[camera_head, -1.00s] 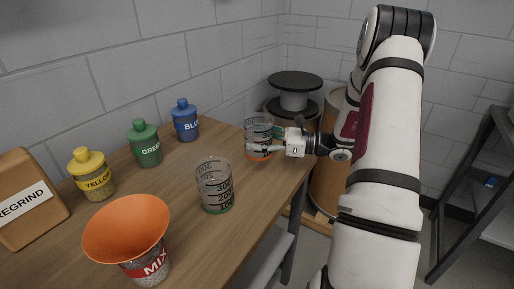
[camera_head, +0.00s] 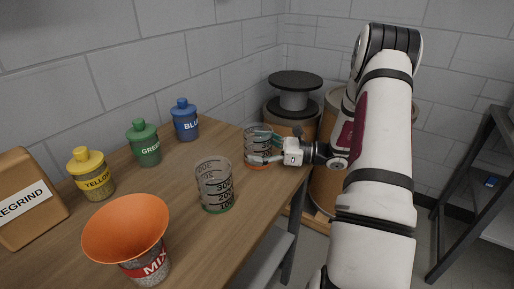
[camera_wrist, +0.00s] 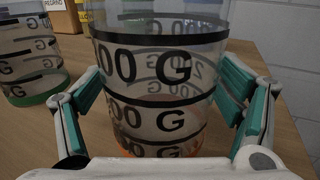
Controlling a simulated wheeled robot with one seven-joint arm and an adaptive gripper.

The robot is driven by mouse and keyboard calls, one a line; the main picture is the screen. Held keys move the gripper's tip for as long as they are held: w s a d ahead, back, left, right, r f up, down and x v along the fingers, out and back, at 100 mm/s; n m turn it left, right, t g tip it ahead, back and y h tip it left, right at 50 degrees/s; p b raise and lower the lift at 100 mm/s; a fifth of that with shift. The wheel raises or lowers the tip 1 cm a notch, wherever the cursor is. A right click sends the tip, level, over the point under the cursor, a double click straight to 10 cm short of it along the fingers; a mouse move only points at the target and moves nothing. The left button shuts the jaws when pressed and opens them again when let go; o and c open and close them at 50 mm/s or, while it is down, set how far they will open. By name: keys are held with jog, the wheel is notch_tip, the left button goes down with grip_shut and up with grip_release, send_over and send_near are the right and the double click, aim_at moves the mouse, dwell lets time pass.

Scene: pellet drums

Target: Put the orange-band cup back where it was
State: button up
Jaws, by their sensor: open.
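The clear orange-band cup (camera_head: 259,139) stands upright at the far right end of the wooden table, with its orange band near the base. It fills the middle of the wrist view (camera_wrist: 160,75), printed with black gram marks. My gripper (camera_head: 265,159) is open around it, low on the cup. In the wrist view, the teal-padded fingers (camera_wrist: 160,112) sit either side of the cup, with small gaps showing. The green-band cup (camera_head: 214,184) stands nearer on the table and shows at left in the wrist view (camera_wrist: 28,55).
Yellow (camera_head: 92,176), green (camera_head: 144,145) and blue (camera_head: 185,121) bottles line the wall side. An orange funnel (camera_head: 125,228) sits on the MIX container (camera_head: 149,269) in front. Drums (camera_head: 327,185) stand beyond the table's right edge.

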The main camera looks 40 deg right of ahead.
jog(key=shift+r, duration=0.15)
jog(key=v, duration=1.2)
jog(key=shift+d, duration=0.1)
